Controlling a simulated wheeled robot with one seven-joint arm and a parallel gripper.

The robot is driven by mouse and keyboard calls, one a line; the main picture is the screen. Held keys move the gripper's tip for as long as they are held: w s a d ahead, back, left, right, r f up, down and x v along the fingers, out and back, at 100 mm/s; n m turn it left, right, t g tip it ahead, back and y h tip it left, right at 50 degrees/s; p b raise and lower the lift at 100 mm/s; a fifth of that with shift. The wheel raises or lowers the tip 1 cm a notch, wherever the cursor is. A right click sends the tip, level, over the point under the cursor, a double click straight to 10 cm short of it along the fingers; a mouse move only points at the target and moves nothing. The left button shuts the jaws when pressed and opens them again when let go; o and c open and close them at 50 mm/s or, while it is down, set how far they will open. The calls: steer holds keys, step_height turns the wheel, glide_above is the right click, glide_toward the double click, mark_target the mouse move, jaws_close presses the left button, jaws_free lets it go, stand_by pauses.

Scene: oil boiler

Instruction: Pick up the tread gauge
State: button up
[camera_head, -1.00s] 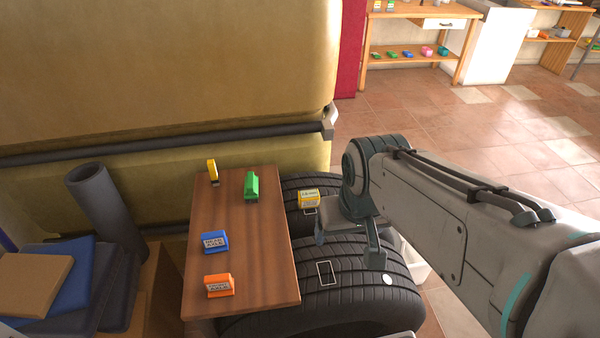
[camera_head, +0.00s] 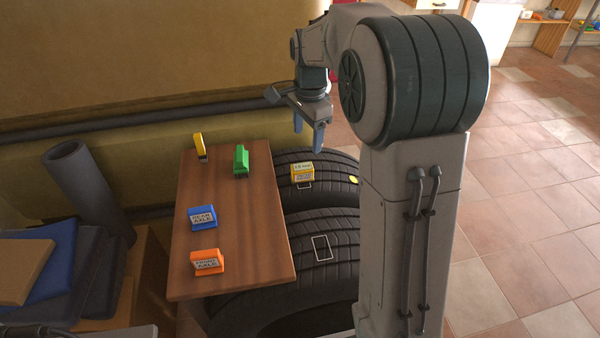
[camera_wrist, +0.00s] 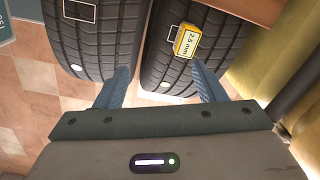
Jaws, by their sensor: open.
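The tread gauge appears to be the yellow block (camera_head: 303,172) with a white label, lying on top of the rear tyre (camera_head: 330,195). In the wrist view the gauge (camera_wrist: 187,41) reads "2.5 mm" and lies beside a white rectangle outline on the tread. My gripper (camera_head: 308,130) is open and empty, fingers pointing down, above the tyre area. In the wrist view my fingertips (camera_wrist: 160,70) are apart, and the gauge shows beyond them, nearer the right finger. They do not touch it.
A wooden table (camera_head: 250,255) left of the tyres holds a yellow item (camera_head: 200,145), a green item (camera_head: 241,159), a blue labelled block (camera_head: 203,217) and an orange labelled block (camera_head: 207,262). The front tyre (camera_head: 335,240) bears a rectangle outline. A tan tank (camera_head: 150,60) stands behind.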

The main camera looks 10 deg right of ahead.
mark_target(302, 166)
steer(key=w+f+m, duration=0.1)
steer(key=w+f, duration=0.1)
steer(key=f, duration=0.2)
steer(key=w+f+m+b, duration=0.1)
steer(key=w+f, duration=0.1)
steer(key=f, duration=0.3)
steer(key=w+f+m+b, duration=0.1)
steer(key=w+f+m, duration=0.1)
steer(key=f, duration=0.3)
steer(key=shift+w+a+f+g, duration=0.15)
steer(key=shift+w+g, duration=0.15)
steer(key=shift+w, duration=0.1)
steer(key=shift+w+d+f+b, duration=0.1)
steer(key=shift+f+b, duration=0.05)
steer(key=shift+f, duration=0.75)
steer(key=shift+w+d+f+b, duration=0.1)
steer(key=shift+d+f+b, duration=0.05)
steer(key=shift+f, duration=0.8)
steer(key=shift+w+d+f+b, duration=0.1)
steer(key=shift+f+b, duration=0.05)
steer(key=shift+f, duration=0.75)
steer(key=c, duration=1.2)
steer(key=shift+r, duration=0.1)
